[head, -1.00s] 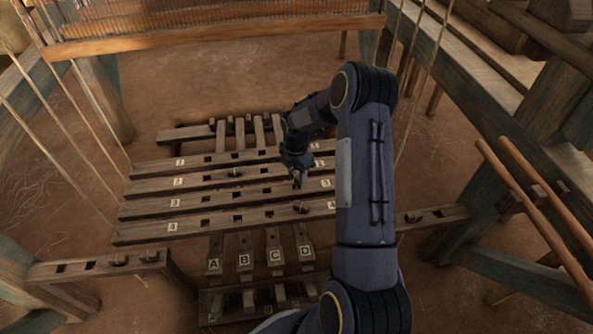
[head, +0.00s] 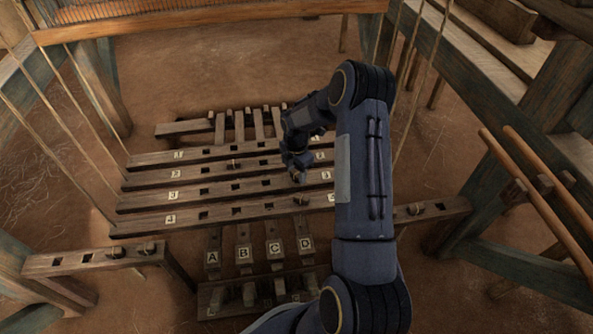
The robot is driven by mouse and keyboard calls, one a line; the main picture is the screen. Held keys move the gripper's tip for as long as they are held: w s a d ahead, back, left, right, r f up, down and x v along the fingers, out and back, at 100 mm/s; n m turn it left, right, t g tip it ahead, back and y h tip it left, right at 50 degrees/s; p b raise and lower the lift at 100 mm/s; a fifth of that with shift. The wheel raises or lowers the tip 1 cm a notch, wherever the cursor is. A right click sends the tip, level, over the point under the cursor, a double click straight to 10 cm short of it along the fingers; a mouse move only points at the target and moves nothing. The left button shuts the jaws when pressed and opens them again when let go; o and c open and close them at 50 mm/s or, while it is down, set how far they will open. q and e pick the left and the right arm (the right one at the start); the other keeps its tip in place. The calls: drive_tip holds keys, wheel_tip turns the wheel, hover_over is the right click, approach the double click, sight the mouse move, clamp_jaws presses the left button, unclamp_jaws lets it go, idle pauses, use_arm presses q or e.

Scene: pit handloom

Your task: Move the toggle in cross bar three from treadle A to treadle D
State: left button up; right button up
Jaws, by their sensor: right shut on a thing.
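Cross bar three (head: 185,195) is a long wooden beam with a 3 on its left end. Its square holes in line with treadle A (head: 212,263), treadle B (head: 243,257) and treadle C (head: 274,252) show empty. My right gripper (head: 299,179) points down at the bar over the hole in line with treadle D (head: 305,246). It is shut on the toggle, which is mostly hidden by the fingers; I cannot tell how deep it sits. My left gripper is not in view.
Cross bar four (head: 190,217) in front holds a toggle (head: 301,199) in line with D. Cross bar two (head: 195,173) behind holds one (head: 235,164) in line with B. A side rail (head: 70,263) at left carries spare toggles.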

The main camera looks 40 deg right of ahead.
drive_tip(key=o, duration=1)
drive_tip(key=shift+o, duration=0.2)
wheel_tip(320, 180, up, 8)
drive_tip(key=p, duration=0.3)
wheel_tip(320, 180, up, 7)
drive_tip(key=p, duration=0.6)
hover_over(296, 173)
drive_tip(key=shift+s+f, duration=0.1)
